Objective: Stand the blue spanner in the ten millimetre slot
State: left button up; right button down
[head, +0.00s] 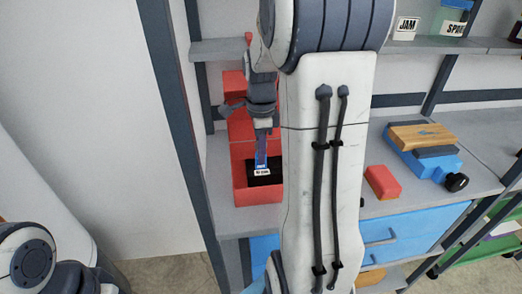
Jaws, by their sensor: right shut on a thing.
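My right gripper (262,117) points down over a red box (243,194) on the workbench and is shut on the blue spanner (261,148). The spanner hangs about upright below the jaws, and its lower end is at the dark inside of the box. A small white label (262,172) shows just below the spanner's end; its text is too small to read surely. I cannot tell whether the spanner's end is in a slot or above it. My right arm hides the box's right surroundings. My left gripper is out of view.
A red block (382,182) and a blue tool with a wooden-topped block (422,137) lie on the bench at right. Jars (405,28) stand on the upper shelf. A dark upright post (172,110) stands close left of the box.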

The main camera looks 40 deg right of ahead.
jog(key=shift+f, duration=0.5)
jog(key=c, duration=0.8)
grip_release()
jog(key=shift+o, duration=0.2)
jog(key=shift+r, duration=0.15)
notch_tip(320, 180, up, 10)
jog(key=shift+r+p, duration=0.1)
jog(key=shift+p, duration=0.2)
